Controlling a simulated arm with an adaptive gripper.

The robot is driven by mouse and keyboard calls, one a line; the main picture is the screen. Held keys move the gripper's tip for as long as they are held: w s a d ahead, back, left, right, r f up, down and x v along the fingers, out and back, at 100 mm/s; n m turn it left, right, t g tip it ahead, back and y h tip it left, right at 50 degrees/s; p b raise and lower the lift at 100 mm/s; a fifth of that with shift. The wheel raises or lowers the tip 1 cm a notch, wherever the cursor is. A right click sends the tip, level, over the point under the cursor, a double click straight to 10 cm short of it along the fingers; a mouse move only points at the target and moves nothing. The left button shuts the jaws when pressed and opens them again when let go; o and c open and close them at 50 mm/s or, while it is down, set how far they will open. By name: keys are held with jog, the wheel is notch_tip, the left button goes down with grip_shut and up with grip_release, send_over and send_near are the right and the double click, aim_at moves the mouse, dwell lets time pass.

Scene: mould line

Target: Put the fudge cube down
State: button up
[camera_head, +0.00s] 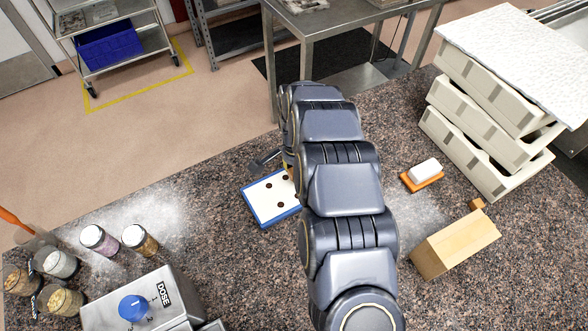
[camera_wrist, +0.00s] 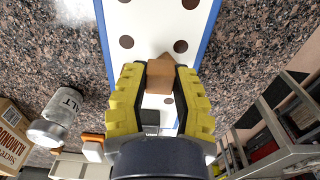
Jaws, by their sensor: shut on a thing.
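The fudge cube (camera_wrist: 160,76) is a small brown block between the yellow-padded fingers of my gripper (camera_wrist: 160,68) in the wrist view. My gripper is shut on it. Beyond the cube is a white board with blue edges (camera_wrist: 148,12) that bears several dark brown round spots. I cannot tell whether the cube touches the board. In the head view the board (camera_head: 262,206) lies on the speckled counter, left of my arm. My arm hides the cube, most of my gripper and part of the board there.
On the counter's right are a white block on an orange base (camera_head: 424,173), a small brown cube (camera_head: 477,204), a tan box (camera_head: 455,244) and stacked cream trays (camera_head: 490,115). Jars (camera_head: 100,241) and a steel DOSE unit (camera_head: 140,300) stand at the lower left.

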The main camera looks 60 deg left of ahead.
jog(key=shift+f, duration=0.15)
jog(key=o, duration=0.7)
jog(key=shift+o, duration=0.2)
